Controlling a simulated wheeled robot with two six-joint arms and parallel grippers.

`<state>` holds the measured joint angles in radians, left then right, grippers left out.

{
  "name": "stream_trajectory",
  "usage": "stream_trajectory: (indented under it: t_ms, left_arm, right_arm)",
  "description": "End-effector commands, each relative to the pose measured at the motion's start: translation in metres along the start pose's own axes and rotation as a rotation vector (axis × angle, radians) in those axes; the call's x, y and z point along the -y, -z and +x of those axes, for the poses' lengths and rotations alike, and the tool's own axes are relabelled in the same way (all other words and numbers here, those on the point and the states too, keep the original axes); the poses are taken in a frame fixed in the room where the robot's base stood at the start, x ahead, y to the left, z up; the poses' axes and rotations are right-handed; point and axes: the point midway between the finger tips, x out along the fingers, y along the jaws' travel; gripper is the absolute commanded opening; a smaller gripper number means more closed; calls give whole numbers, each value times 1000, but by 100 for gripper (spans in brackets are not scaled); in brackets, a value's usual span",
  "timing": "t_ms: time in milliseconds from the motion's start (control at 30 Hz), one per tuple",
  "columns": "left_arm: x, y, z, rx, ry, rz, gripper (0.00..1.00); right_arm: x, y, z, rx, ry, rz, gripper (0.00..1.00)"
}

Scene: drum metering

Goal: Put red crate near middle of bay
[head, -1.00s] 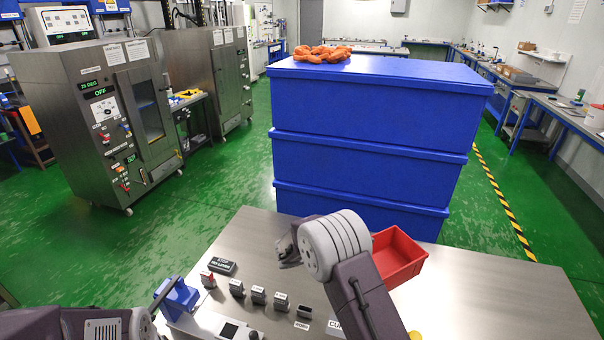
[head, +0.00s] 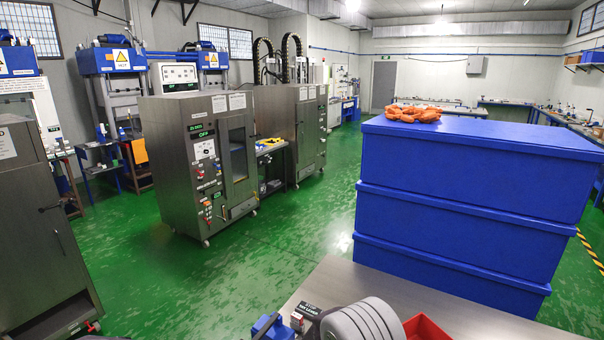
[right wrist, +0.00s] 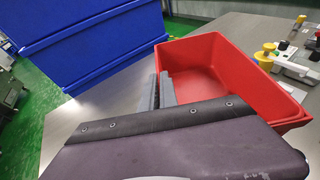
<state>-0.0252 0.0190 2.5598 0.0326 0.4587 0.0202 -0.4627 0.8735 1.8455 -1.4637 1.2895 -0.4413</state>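The red crate (right wrist: 232,70) is open-topped, empty and upright on the steel worktop in the right wrist view. Only its upper corner (head: 425,328) shows at the bottom of the head view. My right gripper (right wrist: 160,90) is at the crate's left wall. Its two grey fingers are close together, one on each side of that wall, and look shut on it. In the head view my right arm hides the worktop left of the crate. My left gripper is not in view. I cannot make out the bay.
The steel worktop (head: 365,285) has bare room behind the crate. A tall blue stack of bins (head: 455,215) stands beyond it, with orange gloves (head: 413,113) on top. A yellow-knobbed fitting (right wrist: 268,52) is right of the crate. A blue part (head: 268,327) is at the bottom.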

Motion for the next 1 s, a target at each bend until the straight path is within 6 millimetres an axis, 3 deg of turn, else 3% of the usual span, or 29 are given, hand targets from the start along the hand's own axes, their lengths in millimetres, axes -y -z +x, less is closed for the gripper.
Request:
stream_trajectory:
  t_ms: [167, 300, 400, 567, 1000]
  left_arm:
    - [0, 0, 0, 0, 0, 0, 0]
    - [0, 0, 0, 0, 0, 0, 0]
    - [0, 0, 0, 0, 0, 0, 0]
    - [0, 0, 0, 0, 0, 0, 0]
    - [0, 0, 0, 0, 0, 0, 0]
  right_arm:
    - [9, 47, -44, 2, -141, -56, 0]
    - [38, 81, -71, 3, -237, -88, 0]
    - [64, 93, -75, 4, -259, -93, 0]
    - [93, 95, -66, 2, -209, -67, 0]
    - [92, 95, -66, 1, -178, -55, 0]
